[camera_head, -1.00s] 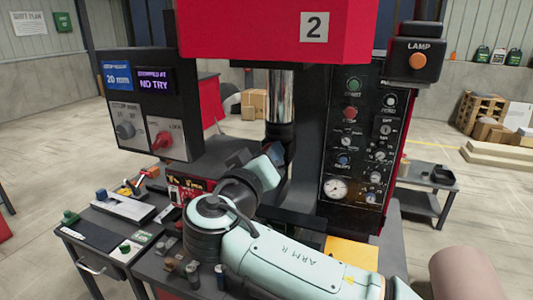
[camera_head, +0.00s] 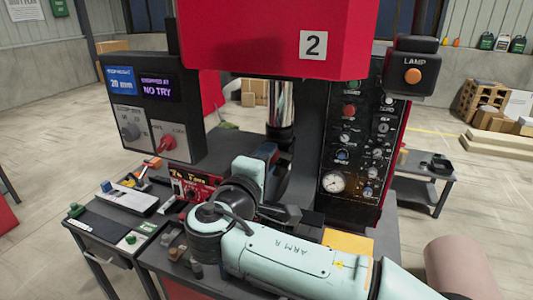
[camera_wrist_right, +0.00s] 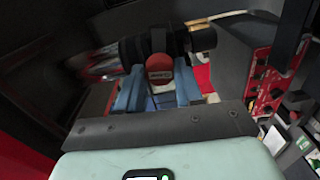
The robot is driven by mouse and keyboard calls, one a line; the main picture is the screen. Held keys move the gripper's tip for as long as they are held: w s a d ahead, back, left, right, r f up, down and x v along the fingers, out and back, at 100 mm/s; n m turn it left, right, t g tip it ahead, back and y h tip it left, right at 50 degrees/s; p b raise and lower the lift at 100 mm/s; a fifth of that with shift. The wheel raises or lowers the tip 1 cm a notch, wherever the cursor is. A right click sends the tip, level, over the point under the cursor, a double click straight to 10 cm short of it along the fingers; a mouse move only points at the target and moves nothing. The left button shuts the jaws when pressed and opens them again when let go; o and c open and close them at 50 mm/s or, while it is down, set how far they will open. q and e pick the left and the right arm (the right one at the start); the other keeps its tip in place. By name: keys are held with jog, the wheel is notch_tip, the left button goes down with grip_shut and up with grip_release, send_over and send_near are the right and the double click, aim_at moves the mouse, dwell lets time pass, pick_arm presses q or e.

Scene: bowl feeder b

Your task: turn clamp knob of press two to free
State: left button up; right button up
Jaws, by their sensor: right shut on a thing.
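Press two has a red head (camera_head: 270,35) with a "2" plate and a steel ram below it. My right gripper (camera_head: 266,152) reaches in under the ram from the front; my own wrist partly hides its jaws in the head view. In the right wrist view, the blue fingers of my right gripper (camera_wrist_right: 158,84) stand on both sides of a round red-capped knob (camera_wrist_right: 159,66), shut on it. The knob sits in front of a dark cylindrical part. Its turn angle cannot be read. My left gripper is not in view.
A display box (camera_head: 150,105) with a grey knob and a red lever stands at left. A black control panel (camera_head: 355,140) with buttons and a gauge is at right. A small red panel (camera_head: 193,186) lies close to my right wrist. A side bench (camera_head: 100,225) holds small items.

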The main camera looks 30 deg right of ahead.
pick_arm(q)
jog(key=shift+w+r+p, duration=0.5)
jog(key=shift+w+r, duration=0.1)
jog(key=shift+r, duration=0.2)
pick_arm(e)
jog(key=shift+n, duration=1.1)
jog(key=o, duration=1)
jog(key=shift+o, duration=0.2)
jog(key=shift+s+a, duration=0.1)
jog(key=shift+a, duration=0.05)
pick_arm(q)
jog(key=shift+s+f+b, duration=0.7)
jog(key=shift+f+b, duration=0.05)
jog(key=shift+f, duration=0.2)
pick_arm(e)
jog(key=v, duration=1.3)
